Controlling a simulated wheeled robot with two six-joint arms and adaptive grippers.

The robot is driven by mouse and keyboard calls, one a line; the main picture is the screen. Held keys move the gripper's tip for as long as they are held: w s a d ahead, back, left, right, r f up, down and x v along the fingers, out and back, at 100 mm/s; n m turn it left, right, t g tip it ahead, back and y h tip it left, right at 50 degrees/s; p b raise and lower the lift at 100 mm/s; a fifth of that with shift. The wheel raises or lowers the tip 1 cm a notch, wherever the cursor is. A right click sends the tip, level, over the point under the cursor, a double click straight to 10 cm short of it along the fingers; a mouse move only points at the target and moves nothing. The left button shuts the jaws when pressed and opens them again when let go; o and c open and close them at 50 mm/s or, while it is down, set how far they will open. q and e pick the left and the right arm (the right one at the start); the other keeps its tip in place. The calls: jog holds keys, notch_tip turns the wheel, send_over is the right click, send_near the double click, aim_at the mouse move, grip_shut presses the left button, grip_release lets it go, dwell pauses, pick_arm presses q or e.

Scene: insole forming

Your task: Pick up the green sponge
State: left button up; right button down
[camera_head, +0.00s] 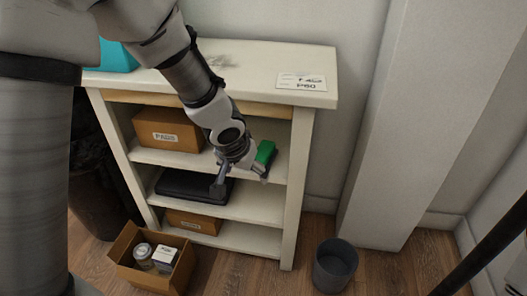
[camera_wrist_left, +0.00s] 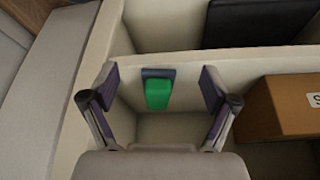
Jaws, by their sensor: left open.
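The green sponge (camera_head: 265,151) is at the right end of the upper shelf of a cream shelf unit, just beyond my left gripper in the head view. In the left wrist view the sponge (camera_wrist_left: 158,95) has a green body with a dark strip along one edge. It lies between the two spread fingers, closer to the left one in the picture, with space on both sides. My left gripper (camera_head: 240,178) is open and empty, and it also shows in the left wrist view (camera_wrist_left: 157,88). My right gripper does not show.
The shelf unit (camera_head: 299,165) holds a cardboard box (camera_head: 168,133) on the upper shelf and a dark flat case (camera_head: 185,186) below. An open carton (camera_head: 140,275) and a grey bin (camera_head: 335,265) stand on the floor. A paper sign (camera_head: 302,82) lies on top.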

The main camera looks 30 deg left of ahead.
aim_at(263, 155)
pick_arm(q)
jog(key=w+p, duration=0.2)
jog(key=w, duration=0.1)
jog(key=w+p, duration=0.1)
jog(key=w, duration=0.1)
jog(key=shift+w+a+r+p, duration=0.2)
jog(key=shift+r+p, duration=0.1)
jog(key=shift+r, duration=0.05)
jog(key=b+x, duration=0.2)
jog(key=x, duration=0.1)
jog(key=shift+s+f, duration=0.1)
jog(key=shift+s, duration=0.25)
jog(key=shift+w+f, duration=0.3)
jog(key=shift+f, duration=0.1)
jog(key=shift+s+r, duration=0.1)
jog(key=shift+r, duration=0.05)
jog(key=shift+c, duration=0.7)
jog(key=c, duration=1)
